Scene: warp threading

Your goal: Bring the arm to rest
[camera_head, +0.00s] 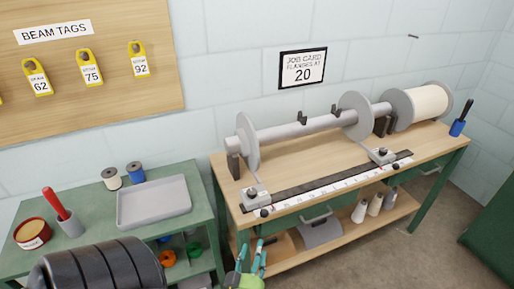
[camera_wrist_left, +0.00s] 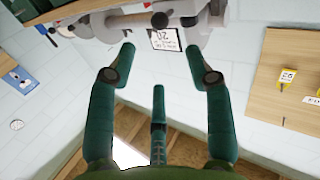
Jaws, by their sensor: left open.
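My left gripper (camera_head: 252,262) shows its teal fingertips at the bottom edge of the head view, in front of the workbench. In the left wrist view the left gripper (camera_wrist_left: 162,55) has its fingers spread wide, with nothing between them. That wrist view looks upside down at the wall and the beam. The black segmented arm part at the lower left of the head view is mine. My right gripper is in neither view.
The wooden bench (camera_head: 440,150) carries a beam (camera_head: 300,128) with round flanges, a white spool (camera_head: 428,103) and a ruler strip (camera_head: 330,188). The green table (camera_head: 95,212) at left holds a grey tray (camera_head: 153,203) and a red-handled tool (camera_head: 57,203). Floor (camera_head: 420,230) shows at right.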

